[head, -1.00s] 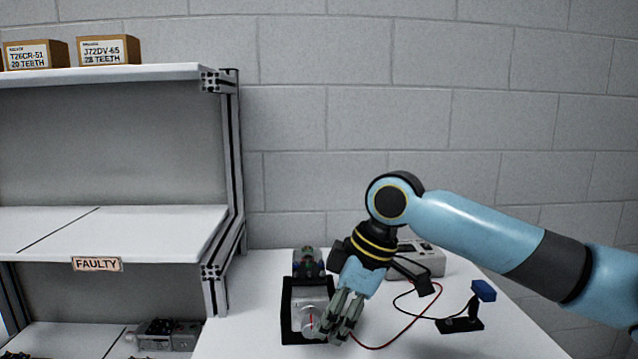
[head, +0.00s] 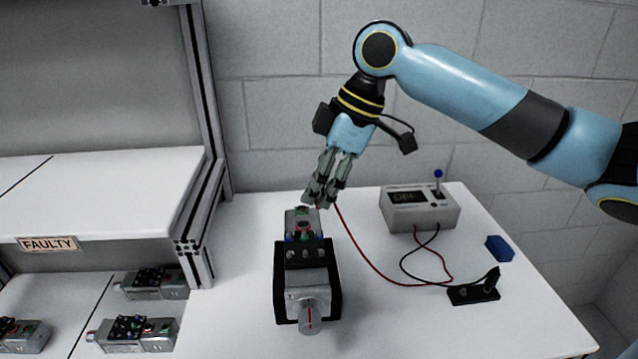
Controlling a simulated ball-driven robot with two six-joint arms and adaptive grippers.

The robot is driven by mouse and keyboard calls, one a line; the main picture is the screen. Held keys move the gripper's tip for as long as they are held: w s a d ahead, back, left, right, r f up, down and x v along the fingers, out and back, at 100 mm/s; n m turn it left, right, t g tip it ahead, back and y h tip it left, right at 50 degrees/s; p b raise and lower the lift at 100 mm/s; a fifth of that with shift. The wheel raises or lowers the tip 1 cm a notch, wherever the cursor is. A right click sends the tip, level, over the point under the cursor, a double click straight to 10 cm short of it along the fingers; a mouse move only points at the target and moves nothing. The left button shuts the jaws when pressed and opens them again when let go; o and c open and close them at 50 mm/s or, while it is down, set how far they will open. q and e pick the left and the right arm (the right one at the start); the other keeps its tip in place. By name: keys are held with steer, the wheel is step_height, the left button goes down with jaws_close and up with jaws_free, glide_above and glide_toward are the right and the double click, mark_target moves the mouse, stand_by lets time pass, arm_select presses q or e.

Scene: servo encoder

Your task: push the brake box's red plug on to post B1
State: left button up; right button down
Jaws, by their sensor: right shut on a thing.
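The brake box (head: 420,210) is a light grey box with a dark display and a blue-knobbed lever, at the back right of the table. Its red wire (head: 372,262) loops forward and then up to my right gripper (head: 319,198). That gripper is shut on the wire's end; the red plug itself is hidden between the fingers. The fingertips point down at the back end of the servo motor (head: 305,265), over or just behind its coloured connectors. The motor sits in a black cradle (head: 281,290). Post B1 is too small to make out. My left gripper is out of view.
A black stand (head: 470,293) with the black wire reaching it and a blue block (head: 499,248) are at the right. Shelving with a FAULTY label (head: 47,244) and several motors stands at the left. The table right of the cradle is mostly clear.

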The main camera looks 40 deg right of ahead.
step_height(320, 180, down, 2)
steer(key=shift+f+b, duration=0.15)
steer(key=shift+b, duration=0.85)
steer(key=shift+f+b, duration=0.25)
steer(key=shift+b, duration=0.05)
steer(key=shift+f+b, duration=0.3)
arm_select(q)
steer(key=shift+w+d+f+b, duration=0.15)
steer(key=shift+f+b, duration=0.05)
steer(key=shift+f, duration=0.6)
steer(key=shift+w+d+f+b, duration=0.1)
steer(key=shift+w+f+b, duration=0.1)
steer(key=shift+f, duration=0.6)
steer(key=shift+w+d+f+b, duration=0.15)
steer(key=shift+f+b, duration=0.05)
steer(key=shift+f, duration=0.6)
arm_select(e)
steer(key=shift+f, duration=1.15)
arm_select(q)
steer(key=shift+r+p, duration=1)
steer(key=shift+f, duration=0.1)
arm_select(e)
steer(key=shift+f, duration=0.2)
steer(key=c, duration=1.2)
jaws_free()
